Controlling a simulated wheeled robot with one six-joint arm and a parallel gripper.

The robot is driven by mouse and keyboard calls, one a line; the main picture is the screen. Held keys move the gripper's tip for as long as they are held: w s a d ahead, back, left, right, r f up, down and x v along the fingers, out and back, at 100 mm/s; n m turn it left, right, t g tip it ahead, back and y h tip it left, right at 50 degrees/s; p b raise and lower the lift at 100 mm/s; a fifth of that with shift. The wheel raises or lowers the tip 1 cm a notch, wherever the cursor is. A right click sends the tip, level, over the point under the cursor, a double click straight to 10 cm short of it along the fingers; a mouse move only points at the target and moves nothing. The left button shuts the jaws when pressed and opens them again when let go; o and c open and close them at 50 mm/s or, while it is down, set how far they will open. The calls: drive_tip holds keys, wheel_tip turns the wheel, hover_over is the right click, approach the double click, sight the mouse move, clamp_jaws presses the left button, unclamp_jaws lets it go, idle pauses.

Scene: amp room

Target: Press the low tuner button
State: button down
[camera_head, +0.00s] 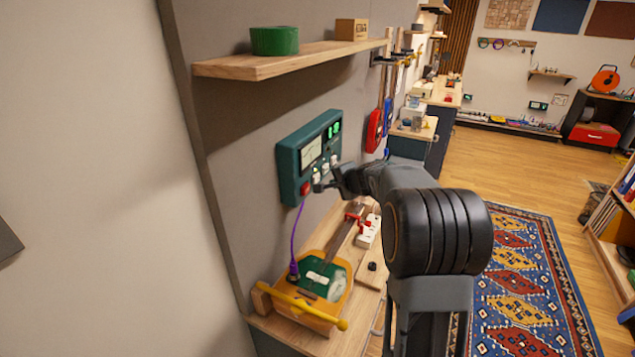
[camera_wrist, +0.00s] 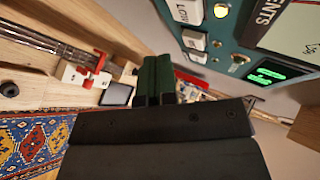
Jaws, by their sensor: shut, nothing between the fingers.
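A teal tuner panel (camera_head: 290,160) is mounted on the grey wall, with a meter, a green lit display and a red button (camera_head: 305,187). In the wrist view the panel (camera_wrist: 240,25) fills the upper right, turned on its side. Several pale buttons show there: a large one with partly cut-off lettering (camera_wrist: 187,10), a middle one (camera_wrist: 193,40) and a smaller one (camera_wrist: 198,57). I cannot tell which is the low tuner button.
A workbench below holds a yellow-framed green device (camera_head: 322,283) with a purple cable (camera_head: 296,232) and a white power strip (camera_head: 367,232). A wooden shelf (camera_head: 270,67) with a green tin (camera_head: 274,41) hangs above. Red and blue tools hang beyond the panel.

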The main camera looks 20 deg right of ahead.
drive_tip(key=shift+s+d+b, duration=0.45)
drive_tip(key=shift+s+d, duration=0.6)
drive_tip(key=s+a+f+n+g+y, duration=0.1)
drive_tip(key=s+a+f+n+g, duration=0.2)
drive_tip(key=s, duration=0.3)
drive_tip(key=s+a+f+n+g, duration=0.2)
drive_tip(key=s+a+f+n, duration=0.15)
drive_tip(key=s, duration=0.25)
drive_tip(key=s+a+r+n+g+h, duration=0.1)
drive_tip(key=s+a+n, duration=0.3)
drive_tip(key=s, duration=0.5)
drive_tip(key=s+a+r+n+g+h, duration=0.1)
drive_tip(key=s+a+r+n+h, duration=0.1)
drive_tip(key=s, duration=0.7)
drive_tip(key=shift+a+r+n, duration=0.4)
drive_tip(key=shift+a+n, duration=0.5)
drive_tip(key=shift+n, duration=0.15)
